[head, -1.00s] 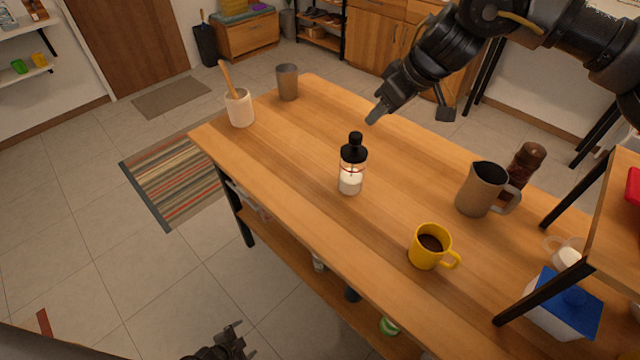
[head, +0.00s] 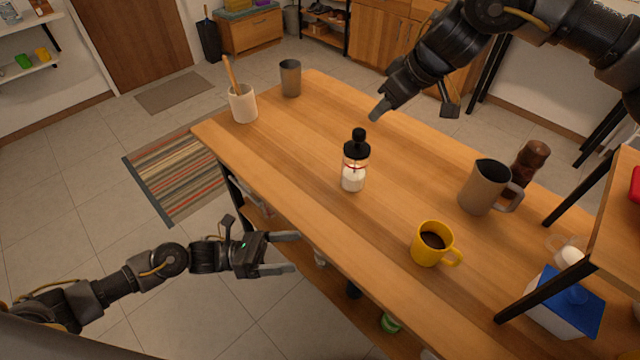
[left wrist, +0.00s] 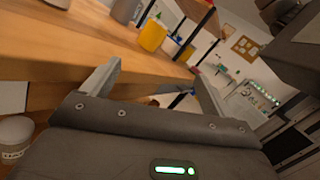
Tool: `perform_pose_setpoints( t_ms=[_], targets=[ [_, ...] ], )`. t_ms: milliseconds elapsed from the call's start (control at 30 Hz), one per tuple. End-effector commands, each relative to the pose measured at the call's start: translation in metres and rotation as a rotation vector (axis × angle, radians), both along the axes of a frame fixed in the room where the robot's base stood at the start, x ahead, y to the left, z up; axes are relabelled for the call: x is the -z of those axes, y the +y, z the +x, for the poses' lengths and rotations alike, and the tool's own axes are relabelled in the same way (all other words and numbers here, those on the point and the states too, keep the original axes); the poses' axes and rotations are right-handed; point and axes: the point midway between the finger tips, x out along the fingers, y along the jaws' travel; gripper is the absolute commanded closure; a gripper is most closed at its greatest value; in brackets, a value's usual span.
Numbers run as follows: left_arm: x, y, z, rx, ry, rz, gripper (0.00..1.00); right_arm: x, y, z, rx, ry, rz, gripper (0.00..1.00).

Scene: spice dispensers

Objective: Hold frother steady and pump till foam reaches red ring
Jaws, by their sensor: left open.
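The frother (head: 355,163) stands upright on the wooden table in the head view. It is a clear jar with a black lid and knob, a red ring around it and white liquid in the lower part, below the ring. My left gripper (head: 297,252) is open and empty beside the table's front edge, to the left of and apart from the frother. Its open fingers also show in the left wrist view (left wrist: 158,85). My right gripper (head: 377,115) is above the table, behind and right of the frother; its finger gap is not clear.
A yellow mug (head: 432,244) with dark liquid, a grey pitcher (head: 482,188) and a brown grinder (head: 530,163) stand right of the frother. A utensil crock (head: 243,106) and grey cup (head: 290,79) stand at the far left. A shelf rack (head: 545,297) is at right. Table around the frother is clear.

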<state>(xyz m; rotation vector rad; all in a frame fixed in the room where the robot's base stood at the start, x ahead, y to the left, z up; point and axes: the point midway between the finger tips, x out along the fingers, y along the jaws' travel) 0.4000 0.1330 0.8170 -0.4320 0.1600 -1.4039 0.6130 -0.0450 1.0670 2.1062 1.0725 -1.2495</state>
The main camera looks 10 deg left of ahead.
Motion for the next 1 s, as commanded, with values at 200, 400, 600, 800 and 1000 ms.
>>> perform_pose_setpoints(
  t_ms=[200, 400, 600, 800, 1000],
  targets=[
    [-0.012, -0.036, 0.072, -0.250, -0.188, 0.129, 0.14, 0.000, 0.000, 0.000, 0.000, 0.000, 0.000, 0.64],
    [-0.029, -0.050, 0.133, -0.485, -0.273, 0.242, 0.14, 0.000, 0.000, 0.000, 0.000, 0.000, 0.000, 0.64],
    [-0.040, -0.052, 0.162, -0.613, -0.292, 0.304, 0.14, 0.000, 0.000, 0.000, 0.000, 0.000, 0.000, 0.64],
    [-0.041, -0.052, 0.168, -0.636, -0.294, 0.316, 0.14, 0.000, 0.000, 0.000, 0.000, 0.000, 0.000, 0.64],
    [-0.041, -0.065, 0.180, -0.635, -0.293, 0.314, 0.14, 0.000, 0.000, 0.000, 0.000, 0.000, 0.000, 0.64]
  ],
)
